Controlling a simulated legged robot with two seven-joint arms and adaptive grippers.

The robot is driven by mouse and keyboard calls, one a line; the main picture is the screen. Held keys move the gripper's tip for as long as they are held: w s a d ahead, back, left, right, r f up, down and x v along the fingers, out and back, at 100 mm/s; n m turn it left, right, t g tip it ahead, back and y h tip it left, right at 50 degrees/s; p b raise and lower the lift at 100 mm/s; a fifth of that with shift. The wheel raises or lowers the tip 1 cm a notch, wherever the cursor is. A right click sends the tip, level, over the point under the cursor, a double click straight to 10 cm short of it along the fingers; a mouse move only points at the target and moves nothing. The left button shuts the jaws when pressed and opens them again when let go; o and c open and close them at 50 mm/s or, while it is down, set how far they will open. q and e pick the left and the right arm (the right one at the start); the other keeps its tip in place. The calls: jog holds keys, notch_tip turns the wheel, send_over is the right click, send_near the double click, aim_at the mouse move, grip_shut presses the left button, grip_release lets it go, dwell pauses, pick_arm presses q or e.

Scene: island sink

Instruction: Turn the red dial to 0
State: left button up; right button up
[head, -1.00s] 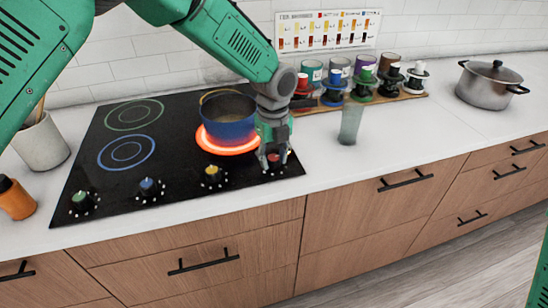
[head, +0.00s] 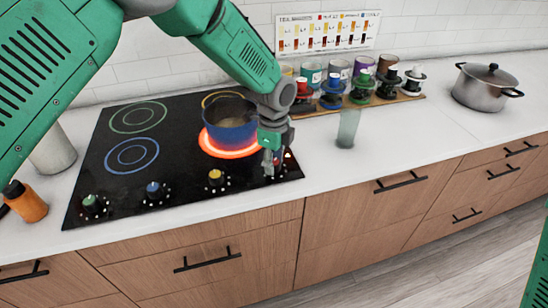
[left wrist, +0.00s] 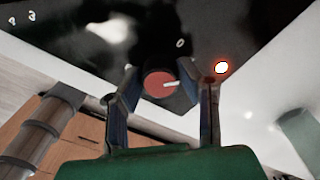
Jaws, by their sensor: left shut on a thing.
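The red dial (left wrist: 160,84) sits near the front right corner of the black cooktop (head: 188,185). In the left wrist view it is a round red knob with a pale pointer line that points to the right. My left gripper (head: 273,167) reaches down over it, and in the wrist view its two fingers (left wrist: 160,90) stand on either side of the knob, shut on it. A small lit red light (left wrist: 221,67) shows beside the dial. In the head view the gripper hides most of the dial. My right gripper is in neither view.
A blue pot (head: 230,122) stands on the glowing red burner (head: 207,146), close to my left gripper. Green (head: 90,202), blue (head: 154,188) and yellow (head: 215,176) dials line the cooktop's front. A glass (head: 348,128) stands on the clear white counter to the right.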

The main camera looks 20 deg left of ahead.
aim_at(275, 161)
pick_arm(q)
jog(key=n+p, duration=0.1)
jog(key=n, duration=0.3)
jog(key=shift+w+n+p, duration=0.1)
jog(key=shift+n+p, duration=0.3)
jog(key=shift+n, duration=1.8)
jog(key=o, duration=1.1)
jog(key=shift+o, duration=0.2)
jog(key=shift+w, duration=0.1)
jog(key=shift+r, duration=0.45)
notch_tip(275, 161, up, 11)
jog(key=shift+d, duration=0.1)
